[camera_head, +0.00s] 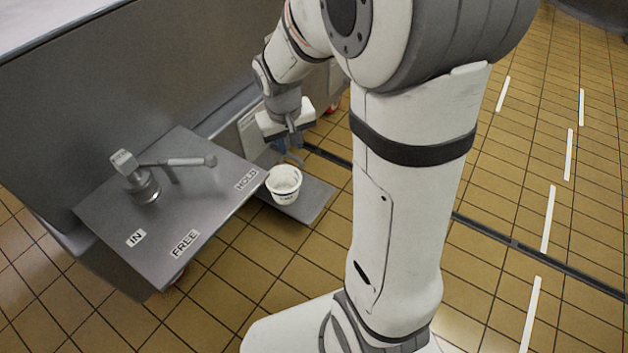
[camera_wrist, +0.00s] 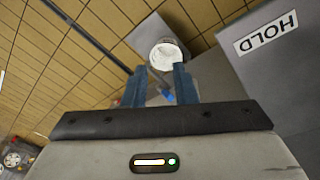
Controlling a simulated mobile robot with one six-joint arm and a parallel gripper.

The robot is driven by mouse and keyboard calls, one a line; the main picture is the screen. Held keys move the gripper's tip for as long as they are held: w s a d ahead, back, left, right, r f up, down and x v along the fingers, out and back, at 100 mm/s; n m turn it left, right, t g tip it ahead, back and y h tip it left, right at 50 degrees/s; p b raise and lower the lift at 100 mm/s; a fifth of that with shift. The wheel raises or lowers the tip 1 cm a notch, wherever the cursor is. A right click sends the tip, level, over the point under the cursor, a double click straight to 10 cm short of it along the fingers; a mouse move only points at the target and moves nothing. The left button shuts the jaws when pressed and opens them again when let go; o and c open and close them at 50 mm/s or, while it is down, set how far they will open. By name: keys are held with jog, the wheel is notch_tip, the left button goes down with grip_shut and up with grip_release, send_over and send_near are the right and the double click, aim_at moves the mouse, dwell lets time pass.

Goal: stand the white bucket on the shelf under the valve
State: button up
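The white bucket (camera_head: 284,186) stands upright, apparently on the low grey shelf (camera_head: 312,203) beside the labelled panel; it also shows in the wrist view (camera_wrist: 168,54), just past the fingertips. My gripper (camera_head: 292,157) is just above and behind the bucket in the head view. In the wrist view its two blue-grey fingers (camera_wrist: 161,72) are apart with nothing held between them. Whether a fingertip touches the rim I cannot tell. A valve (camera_head: 143,186) with a long lever stands on the grey panel, its lever pointing to the right.
The grey panel (camera_head: 190,215) bears the labels IN, FREE and HOLD; its edge is close to the bucket's left. A large grey vat body (camera_head: 130,80) rises behind it. Tiled floor (camera_head: 300,250) is open in front of and right of the shelf.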

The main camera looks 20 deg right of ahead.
jog(key=s+r, duration=0.2)
jog(key=s, duration=0.6)
jog(key=s+r+y, duration=0.1)
jog(key=s+r, duration=0.2)
jog(key=s, duration=0.5)
jog(key=shift+a, duration=0.25)
jog(key=shift+o, duration=0.4)
